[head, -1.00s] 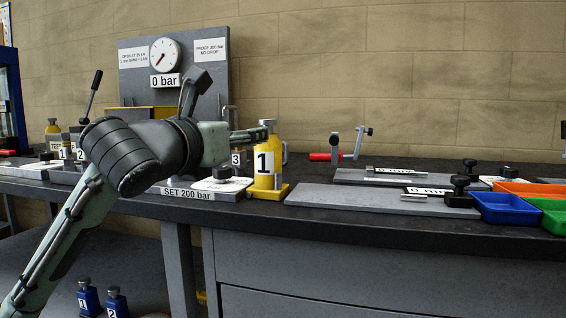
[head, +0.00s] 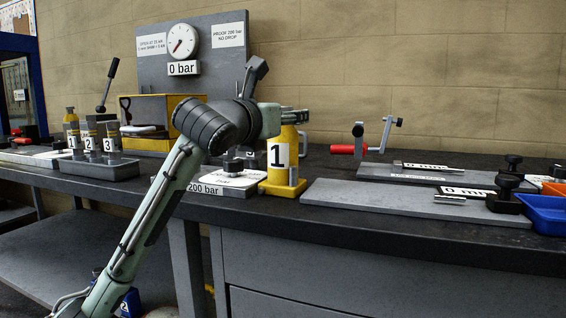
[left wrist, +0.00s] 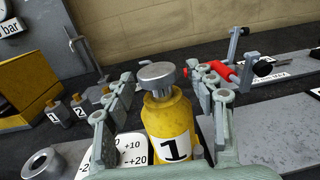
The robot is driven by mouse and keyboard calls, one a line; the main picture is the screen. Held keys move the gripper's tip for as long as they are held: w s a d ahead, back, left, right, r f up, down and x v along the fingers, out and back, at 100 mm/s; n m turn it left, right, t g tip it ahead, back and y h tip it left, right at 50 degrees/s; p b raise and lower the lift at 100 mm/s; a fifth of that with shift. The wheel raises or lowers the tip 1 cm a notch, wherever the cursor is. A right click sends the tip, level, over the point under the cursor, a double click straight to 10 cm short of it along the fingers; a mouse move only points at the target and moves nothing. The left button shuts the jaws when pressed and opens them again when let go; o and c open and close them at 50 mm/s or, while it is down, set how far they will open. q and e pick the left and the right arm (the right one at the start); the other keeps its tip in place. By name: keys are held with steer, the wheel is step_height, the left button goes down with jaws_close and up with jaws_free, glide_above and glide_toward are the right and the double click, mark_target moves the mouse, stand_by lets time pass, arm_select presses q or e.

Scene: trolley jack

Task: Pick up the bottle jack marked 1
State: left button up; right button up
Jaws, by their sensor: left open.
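The yellow bottle jack marked 1 (head: 281,160) stands upright on the bench beside the test stand, on a yellow base. Its round grey top and black 1 on a white label show in the left wrist view (left wrist: 168,125). My left gripper (head: 296,115) is at the top of this jack in the head view. In the left wrist view my left gripper (left wrist: 165,85) is open, with one finger on each side of the jack's neck. I cannot tell whether the fingers touch it. My right gripper is not in view.
A grey tray (head: 95,171) with several small numbered parts stands at the left. A grey plate (head: 400,202) lies right of the jack, with a red-handled crank (head: 345,149) behind it. A blue bin (head: 545,215) is at the right. The gauge panel (head: 215,70) rises behind.

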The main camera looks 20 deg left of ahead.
arm_select(q)
jaws_close()
stand_by(0.4)
steer(key=shift+r, duration=0.35)
